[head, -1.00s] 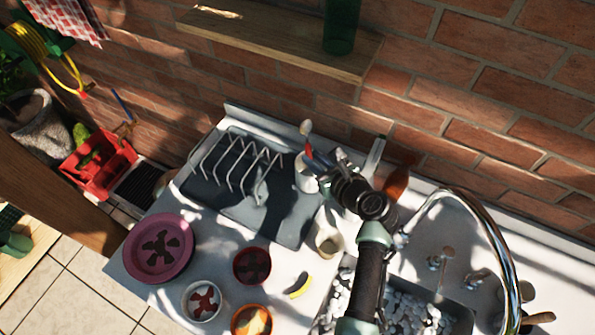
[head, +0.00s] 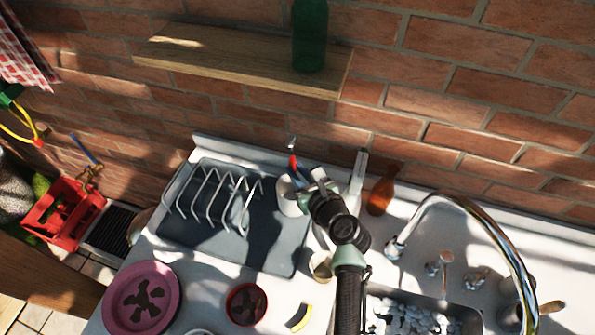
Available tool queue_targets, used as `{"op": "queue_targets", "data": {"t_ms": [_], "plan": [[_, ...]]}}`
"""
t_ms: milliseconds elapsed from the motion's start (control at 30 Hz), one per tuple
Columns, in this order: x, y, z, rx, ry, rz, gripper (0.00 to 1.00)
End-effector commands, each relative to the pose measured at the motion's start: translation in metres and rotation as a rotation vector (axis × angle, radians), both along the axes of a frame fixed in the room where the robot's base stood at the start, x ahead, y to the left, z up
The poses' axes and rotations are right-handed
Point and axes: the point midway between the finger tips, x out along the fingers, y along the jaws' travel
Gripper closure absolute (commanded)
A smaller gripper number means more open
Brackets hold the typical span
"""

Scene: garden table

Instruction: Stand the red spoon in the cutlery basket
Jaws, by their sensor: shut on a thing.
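The red spoon (head: 293,162) is roughly upright, its pale bowl end at the top and its red handle below. The cutlery basket (head: 288,198) is a small white container on the grey drainer mat, below the spoon. My gripper (head: 314,186) is at the basket's upper right, shut on the spoon; its fingers are partly hidden by my wrist. The spoon's lower end is hidden, so I cannot tell how deep it reaches into the basket. A small blue piece (head: 299,178) shows beside the red handle.
A wire plate rack (head: 212,196) stands left of the basket. An orange-brown bottle (head: 380,193) and the tap (head: 480,222) are to the right. A wooden shelf (head: 230,62) with a green bottle (head: 310,35) hangs above. A pink plate (head: 111,308) is at the front left.

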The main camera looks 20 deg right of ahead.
Motion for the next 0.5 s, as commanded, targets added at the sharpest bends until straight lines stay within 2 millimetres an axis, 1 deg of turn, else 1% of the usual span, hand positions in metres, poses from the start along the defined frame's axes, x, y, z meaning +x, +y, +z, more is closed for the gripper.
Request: {"op": "queue_targets", "data": {"t_ms": [33,500], "plan": [[0.0,0.0,-0.008,0.0,0.0,-0.001,1.0],[0.0,0.0,-0.043,0.0,0.001,0.001,1.0]]}}
